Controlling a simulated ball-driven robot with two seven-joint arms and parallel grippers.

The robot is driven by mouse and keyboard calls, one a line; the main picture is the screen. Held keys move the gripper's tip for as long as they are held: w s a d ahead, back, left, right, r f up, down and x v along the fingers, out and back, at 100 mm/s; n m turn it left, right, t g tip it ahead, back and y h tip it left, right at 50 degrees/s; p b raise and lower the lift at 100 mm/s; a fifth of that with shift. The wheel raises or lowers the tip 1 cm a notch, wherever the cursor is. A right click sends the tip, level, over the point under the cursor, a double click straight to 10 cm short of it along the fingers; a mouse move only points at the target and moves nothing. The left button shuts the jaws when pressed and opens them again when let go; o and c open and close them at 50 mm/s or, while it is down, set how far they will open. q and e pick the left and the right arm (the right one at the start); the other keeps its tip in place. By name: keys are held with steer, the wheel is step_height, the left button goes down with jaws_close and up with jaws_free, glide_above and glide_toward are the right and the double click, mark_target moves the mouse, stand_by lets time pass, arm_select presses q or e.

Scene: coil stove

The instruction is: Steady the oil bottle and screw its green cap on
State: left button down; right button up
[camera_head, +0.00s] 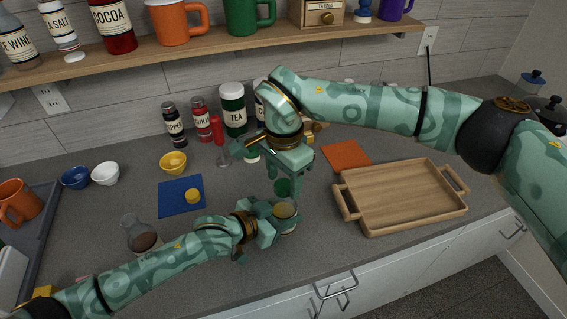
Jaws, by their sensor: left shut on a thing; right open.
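A short round vessel with a yellowish band (285,217), which looks like the oil bottle, stands on the grey counter. My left gripper (277,223) is shut on it from the left side. My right gripper (284,176) points down just above and behind it, with its fingers apart. A dark green round piece (283,188), which looks like the green cap, shows between and below the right fingers. I cannot tell whether it touches the bottle. The bottle's neck is hidden by the grippers and this piece.
A wooden tray (411,219) lies to the right, with an orange mat (346,154) behind it. A blue mat (181,197) with a yellow piece (193,196), a yellow bowl (173,162) and a glass vessel (139,233) are left. Spice jars (174,124) line the wall below a shelf (250,42).

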steer(key=shift+f, duration=0.5)
steer(key=c, duration=1)
